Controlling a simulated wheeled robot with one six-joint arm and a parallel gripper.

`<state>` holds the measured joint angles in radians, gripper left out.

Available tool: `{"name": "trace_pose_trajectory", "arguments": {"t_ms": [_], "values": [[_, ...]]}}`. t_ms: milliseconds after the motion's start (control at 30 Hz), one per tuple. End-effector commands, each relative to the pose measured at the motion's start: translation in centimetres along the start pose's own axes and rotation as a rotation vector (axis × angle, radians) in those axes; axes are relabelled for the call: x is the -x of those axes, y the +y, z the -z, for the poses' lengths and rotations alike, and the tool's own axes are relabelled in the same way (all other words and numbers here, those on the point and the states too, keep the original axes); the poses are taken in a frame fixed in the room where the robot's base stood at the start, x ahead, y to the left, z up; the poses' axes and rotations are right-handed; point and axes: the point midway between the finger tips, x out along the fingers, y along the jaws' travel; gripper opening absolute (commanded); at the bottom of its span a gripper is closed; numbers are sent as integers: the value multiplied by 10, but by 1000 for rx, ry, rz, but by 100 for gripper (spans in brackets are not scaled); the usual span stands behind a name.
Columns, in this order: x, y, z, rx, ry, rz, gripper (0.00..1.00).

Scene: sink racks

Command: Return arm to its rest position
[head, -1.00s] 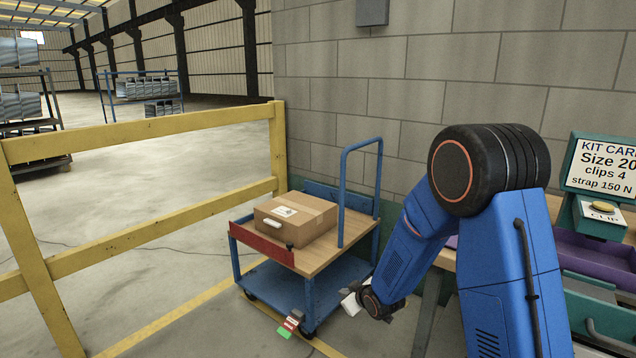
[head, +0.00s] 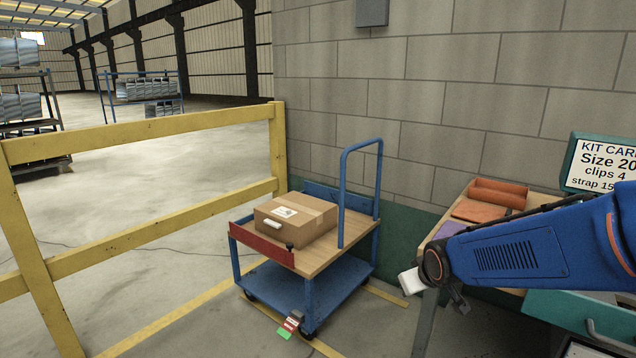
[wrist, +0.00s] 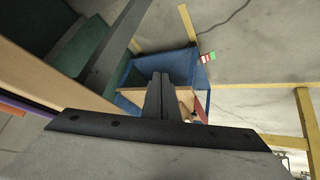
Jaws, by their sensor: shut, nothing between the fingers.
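My arm (head: 520,255) reaches in from the right edge in the head view. It is blue, with a dark round wrist joint at its left end. The wrist end is in front of the bench's left end, right of the blue trolley. In the wrist view my gripper (wrist: 159,96) shows as two dark fingers side by side, shut with nothing between them. The trolley and floor lie beyond the fingers in that view. In the head view the fingertips are too small to make out clearly.
A blue trolley (head: 335,290) with a wooden top carries a cardboard box (head: 296,219). A yellow rail (head: 150,130) stands at left. A block wall is behind.

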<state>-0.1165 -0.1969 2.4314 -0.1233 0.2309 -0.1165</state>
Motion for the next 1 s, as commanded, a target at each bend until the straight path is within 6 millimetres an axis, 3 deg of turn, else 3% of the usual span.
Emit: {"name": "trace_pose_trajectory", "arguments": {"t_ms": [100,600,800,1000], "values": [[34,5,-18,-43,-30,-9,0],[154,1,-116,-222,-175,-15,0],[193,-9,-157,-285,-226,-9,0],[213,-18,-182,-320,-260,-3,0]]}}
